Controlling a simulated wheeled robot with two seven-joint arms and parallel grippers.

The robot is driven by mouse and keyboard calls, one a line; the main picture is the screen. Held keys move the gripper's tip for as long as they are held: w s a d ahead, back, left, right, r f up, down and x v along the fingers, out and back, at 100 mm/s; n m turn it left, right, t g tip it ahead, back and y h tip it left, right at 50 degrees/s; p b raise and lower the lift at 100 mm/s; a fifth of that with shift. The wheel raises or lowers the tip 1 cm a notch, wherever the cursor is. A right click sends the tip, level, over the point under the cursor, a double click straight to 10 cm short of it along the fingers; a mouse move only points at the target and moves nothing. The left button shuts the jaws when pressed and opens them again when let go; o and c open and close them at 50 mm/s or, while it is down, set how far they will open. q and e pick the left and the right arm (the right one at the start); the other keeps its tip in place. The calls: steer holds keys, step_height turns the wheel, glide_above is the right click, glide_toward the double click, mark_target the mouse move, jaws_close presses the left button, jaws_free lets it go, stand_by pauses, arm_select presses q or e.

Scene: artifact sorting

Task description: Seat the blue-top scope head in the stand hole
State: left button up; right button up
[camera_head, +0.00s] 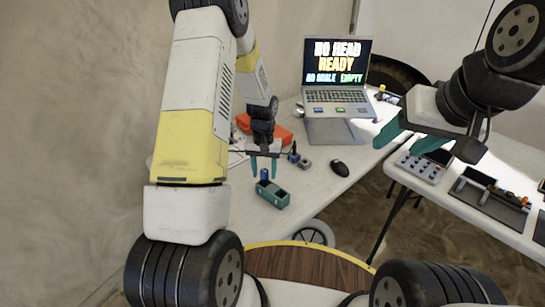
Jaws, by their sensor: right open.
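A small dark piece with a blue top (264,174) stands upright at the far left end of a teal block (273,195) on the near part of the white table. I cannot tell whether it sits in a hole of the block or behind it. A second small blue-topped piece (293,149) stands farther back, beside a small grey block (304,163). Which of the two is the scope head is too small to tell. My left gripper (264,176) points down with its teal fingers apart on either side of the nearer blue top. My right gripper (395,149) is open and empty, above the gap between tables.
A laptop (337,96) reading "NO HEAD READY" stands at the back. A black mouse (340,167) lies right of the blocks. An orange case (278,132) lies behind my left gripper. A second table (433,189) at right holds a button box (422,169) and trays.

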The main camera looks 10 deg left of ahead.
arm_select(q)
steer(key=shift+r, duration=0.1)
steer(key=s+r+t, duration=0.1)
steer(key=s+r, duration=0.1)
steer(key=r, duration=0.9)
steer(key=s+r+t, duration=0.1)
steer(key=s+r, duration=0.2)
steer(key=r, duration=0.8)
steer(key=s+r+t, duration=0.1)
steer(key=s+r, duration=0.2)
steer(key=s, duration=0.3)
steer(key=s+d+r+t+h, duration=0.1)
steer(key=s+r, duration=0.3)
steer(key=s, duration=0.3)
steer(key=s+d+r+m+t+h, duration=0.1)
steer(key=s+r+t, duration=0.1)
steer(key=s, duration=0.4)
steer(key=shift+s+r, duration=0.15)
steer(key=shift+r, duration=0.6)
steer(key=shift+d, duration=0.1)
